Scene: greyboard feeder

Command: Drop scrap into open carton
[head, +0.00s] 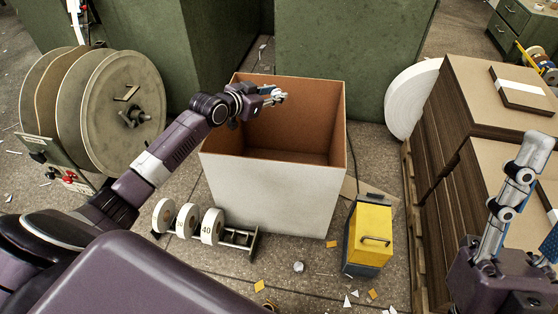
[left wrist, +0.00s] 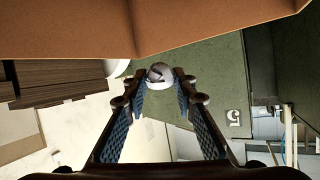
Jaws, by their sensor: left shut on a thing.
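The open carton (head: 270,195) stands on the floor in the middle of the head view, white outside and brown inside. Its interior looks empty where I can see in. My left gripper (head: 276,97) is above the carton's opening. In the left wrist view, its fingers (left wrist: 160,84) are shut on a small round greyish piece of scrap (left wrist: 160,72) at their tips. The carton's brown wall (left wrist: 75,30) fills the top of that view.
Large reels (head: 123,98) stand at left, with smaller white rolls (head: 186,219) on a low rack. Stacked board (head: 436,140) fills the right. A grey ball (head: 298,267) and paper bits lie on the floor.

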